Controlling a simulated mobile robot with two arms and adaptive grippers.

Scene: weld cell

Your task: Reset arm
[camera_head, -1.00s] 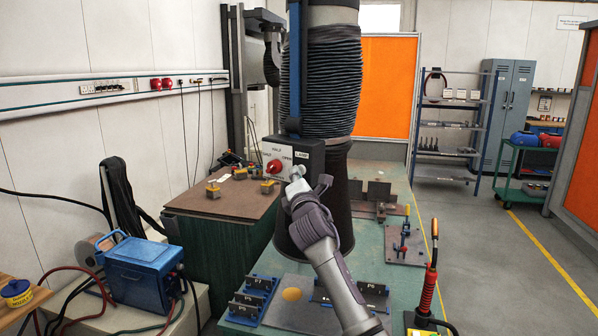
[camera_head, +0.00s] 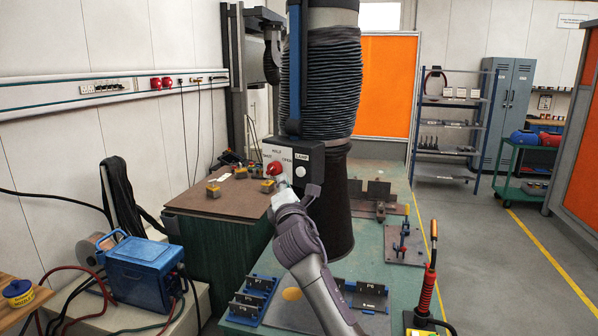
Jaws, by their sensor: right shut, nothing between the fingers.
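My right gripper (camera_head: 281,186) is in the middle of the camera_head view, on my grey arm that comes up from the bottom. It is shut with nothing seen in it. Its tip is just below the red knob (camera_head: 274,168) of a dark control box; I cannot tell whether they touch. The control box (camera_head: 308,160) has HOLD, OPEN and LAMP labels and hangs in front of the black ribbed extraction hose (camera_head: 333,90). My left gripper is not in view.
A brown-topped cabinet (camera_head: 205,203) stands left. A blue welding unit (camera_head: 140,272) is at lower left. A red-handled torch (camera_head: 427,290) stands at lower right.

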